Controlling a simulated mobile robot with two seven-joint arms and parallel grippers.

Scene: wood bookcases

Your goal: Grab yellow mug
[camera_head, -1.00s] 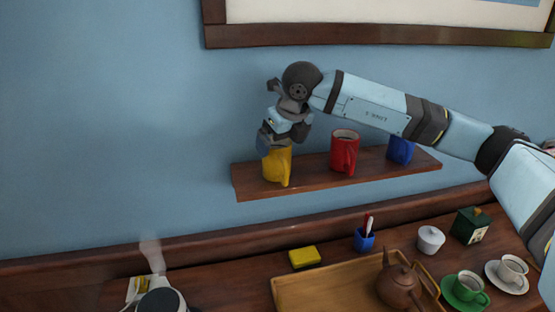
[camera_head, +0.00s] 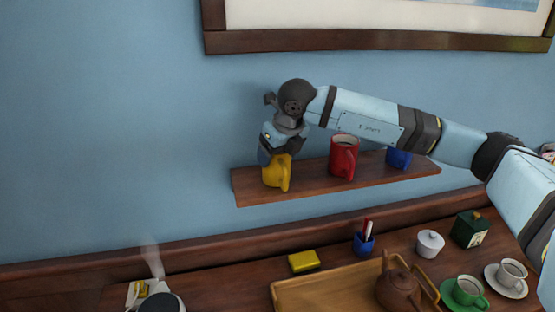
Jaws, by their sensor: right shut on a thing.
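The yellow mug (camera_head: 277,175) stands at the left end of the wooden wall shelf (camera_head: 335,181). Its handle faces the front right. My right gripper (camera_head: 275,155) comes down on the mug from above and is shut on it. The gripper covers the mug's rim and upper part, so the fingertips' exact hold is hidden. The mug looks upright, and its base is at the shelf's surface. My left gripper is not in view.
A red mug (camera_head: 344,158) and a blue mug (camera_head: 398,159) stand further right on the shelf, close under my right arm. A picture frame (camera_head: 380,42) hangs above. Below are a tray (camera_head: 310,294), a teapot (camera_head: 398,288), a white lidded pot (camera_head: 430,243) and cups. The wall left of the shelf is clear.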

